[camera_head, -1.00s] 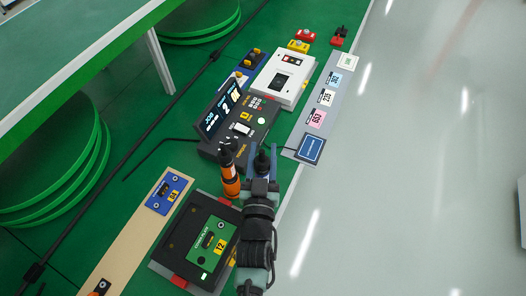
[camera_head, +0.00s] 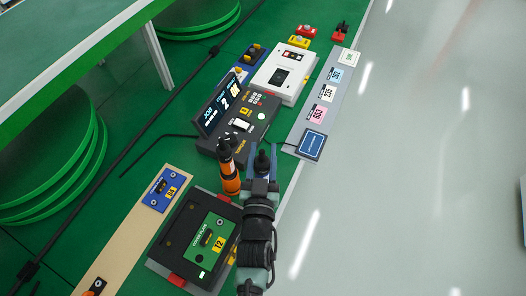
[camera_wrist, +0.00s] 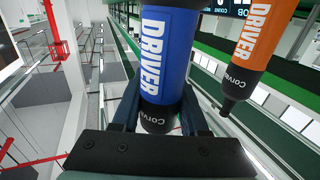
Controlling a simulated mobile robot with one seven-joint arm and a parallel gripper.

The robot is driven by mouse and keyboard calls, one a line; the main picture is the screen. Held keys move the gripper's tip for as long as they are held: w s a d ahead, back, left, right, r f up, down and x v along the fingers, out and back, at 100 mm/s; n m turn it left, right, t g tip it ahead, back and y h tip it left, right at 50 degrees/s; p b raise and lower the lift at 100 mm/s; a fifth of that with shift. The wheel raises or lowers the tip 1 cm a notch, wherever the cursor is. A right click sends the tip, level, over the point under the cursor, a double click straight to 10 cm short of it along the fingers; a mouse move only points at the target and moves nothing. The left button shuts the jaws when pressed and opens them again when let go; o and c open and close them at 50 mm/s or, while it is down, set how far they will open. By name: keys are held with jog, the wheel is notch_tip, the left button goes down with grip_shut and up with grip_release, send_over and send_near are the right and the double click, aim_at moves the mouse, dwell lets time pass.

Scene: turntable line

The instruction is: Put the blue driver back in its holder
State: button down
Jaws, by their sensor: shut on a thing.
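My gripper (camera_wrist: 160,118) is shut on the blue driver (camera_wrist: 168,45), with one finger on each side of its body. The white word DRIVER shows on its blue sleeve. In the head view the dark top of the blue driver (camera_head: 262,160) shows between the fingers of my gripper (camera_head: 262,172). The orange driver (camera_head: 229,172) is upright just left of my gripper, with a small gap between the two. It also shows at the right in the wrist view (camera_wrist: 258,45). I cannot make out the blue driver's holder; my arm hides part of that area.
A black control console (camera_head: 238,122) with a screen lies beyond the drivers. A black box with a green panel (camera_head: 207,240) sits left of my arm. A white device (camera_head: 286,72) and a grey label strip (camera_head: 325,105) lie farther back. Open floor is at right.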

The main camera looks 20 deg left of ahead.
jog(key=shift+f+b, duration=0.8)
jog(key=shift+c, duration=1.8)
grip_release()
jog(key=b+v, duration=0.1)
jog(key=v, duration=1.2)
